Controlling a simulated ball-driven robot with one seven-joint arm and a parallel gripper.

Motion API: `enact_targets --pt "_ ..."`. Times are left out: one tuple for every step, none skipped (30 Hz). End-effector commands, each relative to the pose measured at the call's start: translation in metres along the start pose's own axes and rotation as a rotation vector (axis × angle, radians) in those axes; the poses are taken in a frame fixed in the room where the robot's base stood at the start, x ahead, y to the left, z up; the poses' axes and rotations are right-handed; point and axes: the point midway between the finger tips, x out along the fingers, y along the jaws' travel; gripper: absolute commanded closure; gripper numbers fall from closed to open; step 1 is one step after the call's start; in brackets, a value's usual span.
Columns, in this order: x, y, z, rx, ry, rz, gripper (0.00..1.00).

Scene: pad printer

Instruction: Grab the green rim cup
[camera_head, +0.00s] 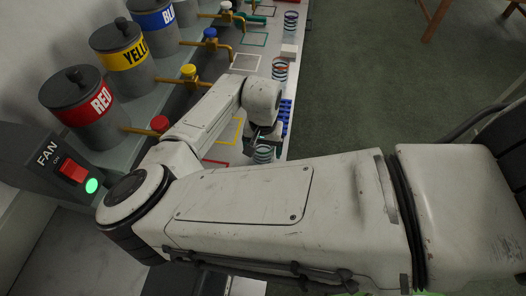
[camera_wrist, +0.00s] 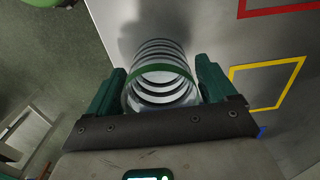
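The green rim cup (camera_wrist: 161,75) is a clear ribbed cup with dark rings and a green band, standing on the grey surface in the wrist view. My gripper (camera_wrist: 162,82) has its two green fingers on either side of the cup, set wide and apparently open, with little or no gap to its sides. Contact is hard to judge. In the head view a ringed cup (camera_head: 263,154) shows below my gripper (camera_head: 265,136), partly hidden by my arm.
Other ringed cups stand farther along the bench, one with an orange band (camera_head: 280,69) and one beyond (camera_head: 291,20). Coloured square outlines mark the bench. RED (camera_head: 88,103) and YELLOW (camera_head: 124,55) pots and a FAN switch box (camera_head: 62,166) are at the left.

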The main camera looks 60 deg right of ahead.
Motion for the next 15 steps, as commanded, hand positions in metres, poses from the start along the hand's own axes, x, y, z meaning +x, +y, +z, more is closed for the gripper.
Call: enact_targets --pt "-0.0001 0.0001 0.0 0.0 0.0 0.0 0.21" --pt "-0.0002 0.0001 0.0 0.0 0.0 0.0 0.24" --pt "-0.0002 0.0001 0.0 0.0 0.0 0.0 0.27" --pt "-0.0002 0.0001 0.0 0.0 0.0 0.0 0.3" --pt "-0.0002 0.0001 -0.0001 0.0 0.0 0.0 0.33" --pt "-0.0003 0.0001 0.0 0.0 0.0 0.0 0.37" --pt "-0.0003 0.0001 -0.0001 0.0 0.0 0.0 0.4" --pt "-0.0003 0.0001 -0.0001 0.0 0.0 0.0 0.43" --pt "-0.0003 0.0001 -0.0001 0.0 0.0 0.0 0.47" --pt "-0.0003 0.0001 -0.0001 0.0 0.0 0.0 0.49" --pt "-0.0003 0.0001 0.0 0.0 0.0 0.0 0.52" --pt "-0.0003 0.0001 -0.0001 0.0 0.0 0.0 0.56" --pt "-0.0003 0.0001 -0.0001 0.0 0.0 0.0 0.59" --pt "-0.0004 0.0001 -0.0001 0.0 0.0 0.0 0.62" --pt "-0.0004 0.0001 -0.0001 0.0 0.0 0.0 0.64"
